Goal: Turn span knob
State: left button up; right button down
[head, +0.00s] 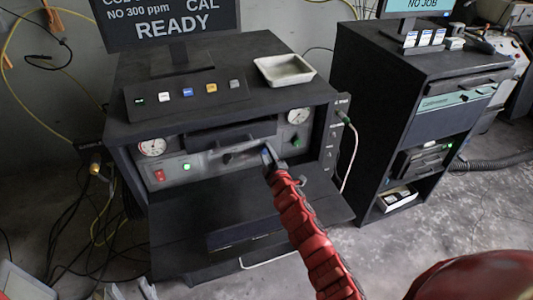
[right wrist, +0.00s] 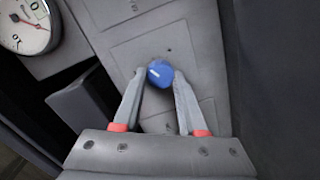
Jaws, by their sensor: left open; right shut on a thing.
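The span knob is a round blue knob (right wrist: 160,73) with a white pointer line, on a grey panel in the right wrist view. My right gripper (right wrist: 160,80) has its two fingers on either side of the knob, shut on it. In the head view my red right arm reaches to the cabinet's front panel, and the right gripper (head: 268,155) is at the panel, hiding most of the knob. My left gripper (head: 131,292) shows at the bottom edge, low and away from the panel, open.
The grey panel carries a left gauge (head: 152,146), a right gauge (head: 298,116), a red switch (head: 159,175) and a green light (head: 187,167). A fold-down shelf (head: 175,228) juts out below. A tray (head: 284,69) lies on the cabinet top. A second dark cabinet (head: 375,120) stands right.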

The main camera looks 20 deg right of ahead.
jog(key=shift+f, duration=0.1)
jog(key=shift+c, duration=2.3)
grip_release()
jog(key=shift+s, duration=0.1)
jog(key=shift+s+b, duration=0.3)
jog(key=shift+s, duration=0.3)
jog(key=s+b, duration=0.1)
jog(key=s, duration=0.4)
jog(key=s+b, duration=0.1)
jog(key=s, duration=0.4)
jog(key=s+r+b, duration=0.1)
jog(key=s, duration=0.5)
